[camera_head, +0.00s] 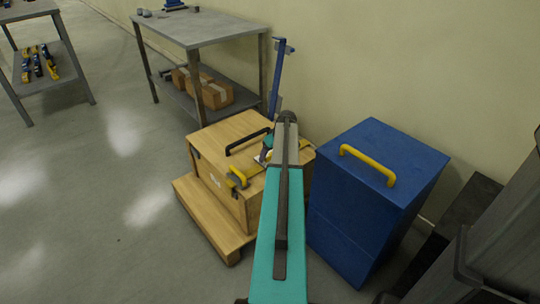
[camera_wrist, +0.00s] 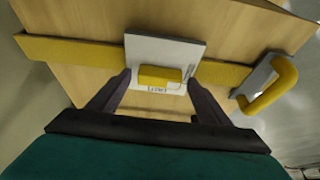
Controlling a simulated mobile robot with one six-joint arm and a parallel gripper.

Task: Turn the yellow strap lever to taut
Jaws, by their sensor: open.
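A wooden crate (camera_head: 223,150) stands on a wooden pallet, with a yellow strap (camera_wrist: 75,50) across it. In the wrist view a white plate (camera_wrist: 165,47) sits on the strap and carries a short yellow lever (camera_wrist: 160,74), seen end-on or lying across the plate. Small lettering shows below the lever, too small to read surely. My gripper (camera_wrist: 159,82) is open, its two fingers either side of the lever and apart from it. In the head view my arm hides most of the plate, and my gripper (camera_head: 265,156) is over the crate top.
A yellow handle (camera_wrist: 268,88) on a grey bracket is at the right in the wrist view. A blue box (camera_head: 371,170) stands close to the right. A grey table (camera_head: 200,27) is behind; floor at left is clear.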

